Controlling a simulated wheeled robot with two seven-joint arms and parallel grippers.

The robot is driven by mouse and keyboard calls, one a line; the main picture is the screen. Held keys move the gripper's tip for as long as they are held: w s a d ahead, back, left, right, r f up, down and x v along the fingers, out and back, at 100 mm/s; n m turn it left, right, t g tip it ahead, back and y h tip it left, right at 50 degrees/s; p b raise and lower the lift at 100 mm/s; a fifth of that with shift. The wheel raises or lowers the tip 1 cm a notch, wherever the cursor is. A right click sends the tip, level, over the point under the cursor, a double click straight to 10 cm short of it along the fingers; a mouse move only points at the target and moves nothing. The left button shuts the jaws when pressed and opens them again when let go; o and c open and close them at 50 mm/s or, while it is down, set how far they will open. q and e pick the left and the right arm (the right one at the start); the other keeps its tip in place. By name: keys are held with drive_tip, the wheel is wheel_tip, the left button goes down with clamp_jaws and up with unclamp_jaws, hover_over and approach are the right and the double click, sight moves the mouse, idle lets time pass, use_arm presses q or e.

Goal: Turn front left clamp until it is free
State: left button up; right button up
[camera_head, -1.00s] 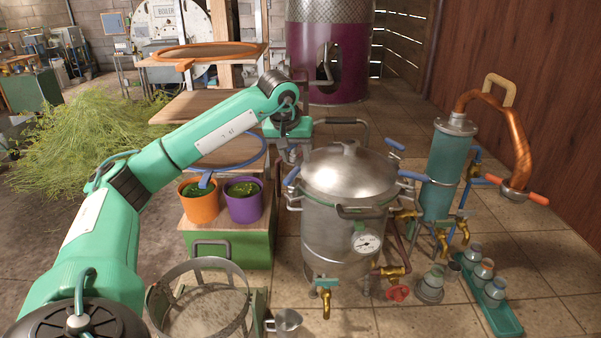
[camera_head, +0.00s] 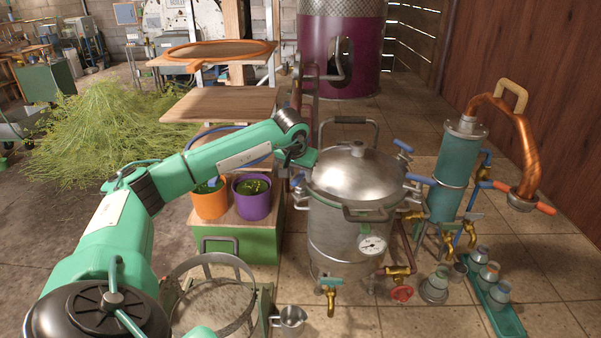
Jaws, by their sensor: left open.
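The still pot (camera_head: 345,235) is a steel vessel with a domed lid (camera_head: 352,172) and blue-handled clamps around its rim. The front left clamp (camera_head: 297,182) is at the left side of the rim, its blue handle partly hidden by my left wrist. My left gripper (camera_head: 299,168) is open and comes down at this clamp from the upper left. I cannot tell whether its fingers touch the handle. The front right clamp (camera_head: 419,178) and the back right clamp (camera_head: 403,146) are in plain sight. My right gripper is not in view.
An orange pot (camera_head: 209,203) and a purple pot (camera_head: 252,204) stand left of the still. A metal ring frame (camera_head: 212,322) and a metal cup (camera_head: 290,318) are in front. A teal condenser (camera_head: 455,170) with a copper pipe stands right, near a teal tray (camera_head: 503,318) of bottles.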

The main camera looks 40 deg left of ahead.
use_arm(q)
drive_tip(key=shift+x, duration=1.1)
clamp_jaws()
